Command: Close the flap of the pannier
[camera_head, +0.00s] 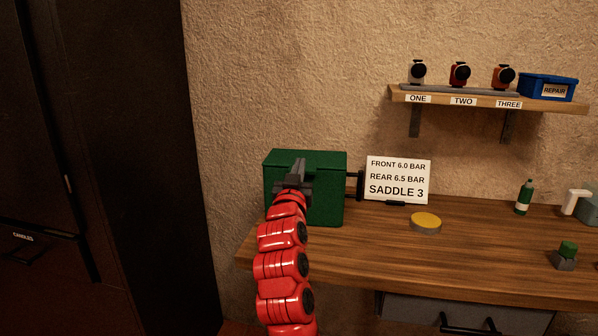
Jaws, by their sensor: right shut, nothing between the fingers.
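The green pannier (330,200) stands upright near the left end of the wooden workbench, in the head view. Its flap (326,158) appears as the green surface along the top. It looks roughly level, but my gripper covers part of it and I cannot tell whether it is fully down. My right gripper (298,167) is shut and empty, at the upper front of the pannier. Its red arm rises from below and hides the pannier's lower left front. Whether the fingers touch the flap cannot be told. My left gripper is not in view.
A white sign (398,180) stands right of the pannier, with a yellow-topped round tin (426,221) in front. A green bottle (524,197) is further right. A wall shelf (480,97) holds small items and a blue bin (548,87). The bench's middle is mostly clear.

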